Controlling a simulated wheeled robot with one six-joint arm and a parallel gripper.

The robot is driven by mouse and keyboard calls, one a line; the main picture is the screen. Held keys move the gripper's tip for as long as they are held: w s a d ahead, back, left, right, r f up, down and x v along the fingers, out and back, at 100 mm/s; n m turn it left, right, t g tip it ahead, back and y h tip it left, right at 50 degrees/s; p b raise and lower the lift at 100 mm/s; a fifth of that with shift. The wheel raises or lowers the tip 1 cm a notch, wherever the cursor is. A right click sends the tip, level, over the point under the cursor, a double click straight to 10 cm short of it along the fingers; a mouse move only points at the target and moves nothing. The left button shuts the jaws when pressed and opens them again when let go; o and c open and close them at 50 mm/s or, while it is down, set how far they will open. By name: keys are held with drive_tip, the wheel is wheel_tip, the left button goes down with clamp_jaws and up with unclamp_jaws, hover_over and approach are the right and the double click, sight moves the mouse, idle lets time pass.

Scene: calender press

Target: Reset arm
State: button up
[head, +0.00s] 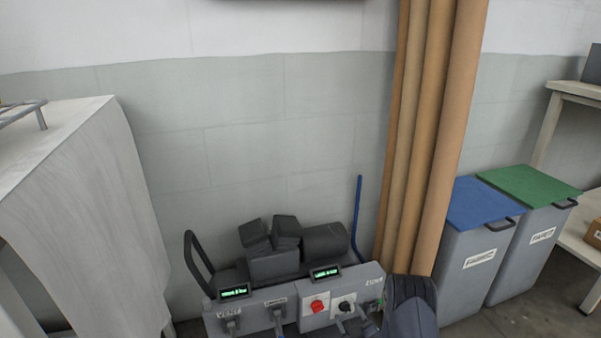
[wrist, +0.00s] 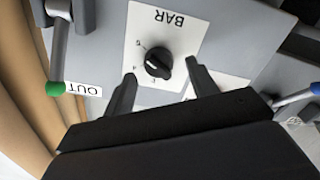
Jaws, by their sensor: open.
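My gripper (wrist: 160,70) is open, with one dark finger on each side of a black rotary knob (wrist: 157,64). The knob sits on a white plate marked BAR (wrist: 165,22). A gap shows between the knob and both fingers, and nothing is held. In the head view the grey control panel (head: 258,308) is at the bottom, with the black knob (head: 345,306) right of a red knob (head: 317,306). My dark arm reaches the panel's right end from the lower right, and the fingers are hard to make out there.
A lever with a green tip (wrist: 55,88) stands beside the OUT label, and a blue-tipped lever (wrist: 315,88) is at the right. Tall brown rolls (head: 430,130) stand behind the panel. Lidded bins (head: 470,270) are at the right, a cloth-draped table (head: 80,190) at the left.

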drive_tip(key=p+v, duration=0.2)
drive_tip(key=v, duration=0.7)
drive_tip(key=shift+s+d+p, duration=0.15)
drive_tip(key=shift+s+p, duration=0.15)
drive_tip(key=shift+r, duration=0.1)
